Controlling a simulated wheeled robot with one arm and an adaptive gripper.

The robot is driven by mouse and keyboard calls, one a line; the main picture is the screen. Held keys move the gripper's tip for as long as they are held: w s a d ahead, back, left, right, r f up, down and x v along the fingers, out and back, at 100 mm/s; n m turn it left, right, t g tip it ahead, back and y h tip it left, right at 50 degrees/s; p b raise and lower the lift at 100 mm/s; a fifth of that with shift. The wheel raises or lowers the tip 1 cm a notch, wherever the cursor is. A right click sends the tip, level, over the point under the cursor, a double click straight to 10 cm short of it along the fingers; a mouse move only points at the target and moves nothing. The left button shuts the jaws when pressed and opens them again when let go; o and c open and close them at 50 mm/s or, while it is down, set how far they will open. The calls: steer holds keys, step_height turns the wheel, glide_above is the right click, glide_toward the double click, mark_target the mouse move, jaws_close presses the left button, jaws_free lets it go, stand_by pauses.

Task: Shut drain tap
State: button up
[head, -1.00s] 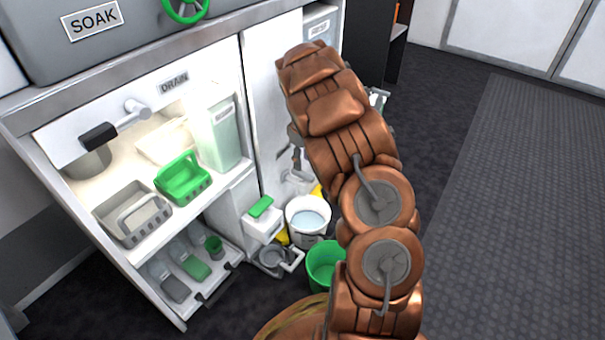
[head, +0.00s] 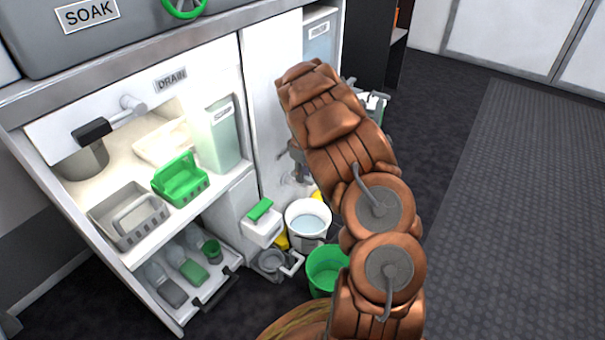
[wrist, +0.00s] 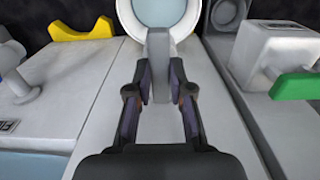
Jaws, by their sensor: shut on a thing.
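My gripper (wrist: 158,88) is shut on a flat grey lever (wrist: 158,50), which stands upright between its fingertips in the wrist view. In the head view my gripper (head: 297,155) is low against the white cabinet panel, partly hidden by my arm; grey tap parts (head: 298,178) show just below it. A white bucket with pale water (head: 308,222) stands below, and it also shows beyond the lever in the wrist view (wrist: 165,10). A separate black-gripped lever (head: 92,132) sits by the DRAIN label (head: 171,80), away from my gripper. I cannot tell whether the held lever is fully turned.
A green bucket (head: 327,270) and a white box with a green handle (head: 262,222) stand close to the white bucket. A yellow piece (wrist: 82,30) shows at the left in the wrist view. Open shelves with baskets (head: 128,218) are at the left. The floor at the right is clear.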

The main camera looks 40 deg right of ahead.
jaws_close()
steer(key=shift+a+r+m+p, duration=0.15)
steer(key=shift+m+p, duration=0.25)
steer(key=shift+p, duration=0.75)
steer(key=m+p, duration=0.1)
steer(key=p, duration=0.2)
steer(key=shift+r+m, duration=0.15)
steer(key=shift+m, duration=0.15)
steer(key=m+p, duration=0.1)
steer(key=p, duration=0.1)
steer(key=shift+p, duration=0.3)
steer(key=m+p, duration=0.3)
steer(key=shift+m, duration=0.4)
steer(key=m+p, duration=0.1)
steer(key=m, duration=0.1)
steer(key=m+p, duration=0.2)
steer(key=m, duration=0.1)
steer(key=shift+f+m, duration=0.2)
steer(key=shift+m, duration=0.1)
steer(key=shift+f+m+p, duration=0.1)
steer(key=shift+m+p, duration=0.6)
steer(key=shift+m, duration=1.8)
